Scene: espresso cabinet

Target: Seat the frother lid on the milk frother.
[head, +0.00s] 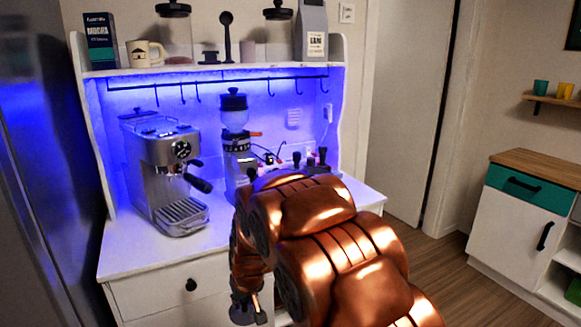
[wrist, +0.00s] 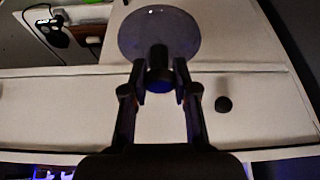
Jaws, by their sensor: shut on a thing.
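My gripper (wrist: 160,78) is shut on the dark knob of a round grey disc, which I take to be the frother lid (wrist: 158,27). The lid's flat disc sits just beyond the fingertips in the wrist view, with a pale surface behind it. In the head view my gripper (head: 248,305) is low in front of the white cabinet, partly hidden by my copper arm; the lid cannot be made out there. I cannot identify the milk frother in either view; my arm covers part of the counter.
The espresso machine (head: 170,170) and coffee grinder (head: 236,140) stand on the white counter (head: 125,250). Small dark-handled tools (head: 310,160) are at the back right. A dark drawer knob (head: 191,285) sticks out of the cabinet front. Floor (head: 435,265) is free to the right.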

